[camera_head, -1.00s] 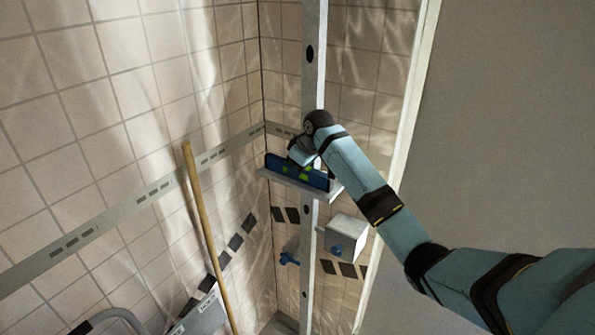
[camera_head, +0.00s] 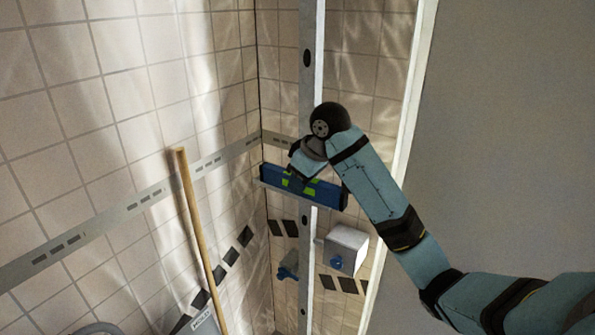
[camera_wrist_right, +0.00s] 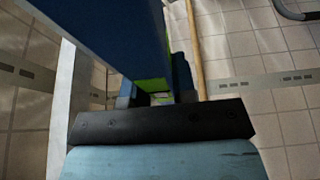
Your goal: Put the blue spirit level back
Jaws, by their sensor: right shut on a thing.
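My right gripper (camera_head: 297,181) is shut on the middle of the level from above. In the right wrist view the level (camera_wrist_right: 115,30) runs large across the upper left, between the fingers of the right gripper (camera_wrist_right: 155,98). The wrist and fingers hide part of the level's middle. My left gripper is not in view.
The grey post (camera_head: 312,60) stands along the tiled corner. A white box (camera_head: 347,248) with a blue knob and another blue knob (camera_head: 288,271) sit below the ledge. A wooden pole (camera_head: 200,235) leans at the left. A plain grey surface fills the right.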

